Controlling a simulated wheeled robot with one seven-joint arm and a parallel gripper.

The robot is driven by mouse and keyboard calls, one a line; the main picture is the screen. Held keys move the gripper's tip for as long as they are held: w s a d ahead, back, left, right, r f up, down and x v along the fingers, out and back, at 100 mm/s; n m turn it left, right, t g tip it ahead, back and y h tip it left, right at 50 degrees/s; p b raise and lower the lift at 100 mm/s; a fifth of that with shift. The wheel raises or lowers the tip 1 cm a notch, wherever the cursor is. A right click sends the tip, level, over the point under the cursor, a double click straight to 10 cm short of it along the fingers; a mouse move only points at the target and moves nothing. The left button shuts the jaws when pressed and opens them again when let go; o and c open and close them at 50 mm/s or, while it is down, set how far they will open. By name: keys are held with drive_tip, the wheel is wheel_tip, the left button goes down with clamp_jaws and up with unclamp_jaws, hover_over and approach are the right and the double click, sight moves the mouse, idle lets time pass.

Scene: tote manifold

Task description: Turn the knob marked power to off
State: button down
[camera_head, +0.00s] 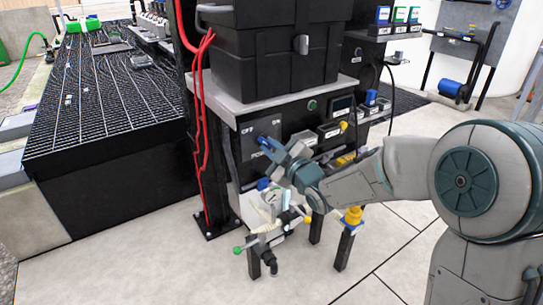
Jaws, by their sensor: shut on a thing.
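The dark control panel (240,141) on the front of the bench carries white lettering, partly readable as OFF at the upper left, ON at the upper right and POWER below. The blue power knob (263,140) sits in the middle of this panel and is mostly covered by my fingers. My gripper (270,146) reaches in from the right and is shut on the knob. The exact angle of the knob cannot be told.
Black totes (272,55) stand on the bench above the panel. A green button (312,105) and small devices sit to the right. Red hoses (198,110) hang on the left. A gauge and valve assembly (270,215) stands below my gripper. Open floor lies in front.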

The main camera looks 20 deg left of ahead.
drive_tip(key=shift+n, duration=0.3)
drive_tip(key=c, duration=1.4)
unclamp_jaws()
drive_tip(key=shift+c, duration=0.2)
drive_tip(key=p+v, duration=0.3)
drive_tip(key=v, duration=1)
drive_tip(key=shift+s+d, duration=0.25)
drive_tip(key=shift+s, duration=0.05)
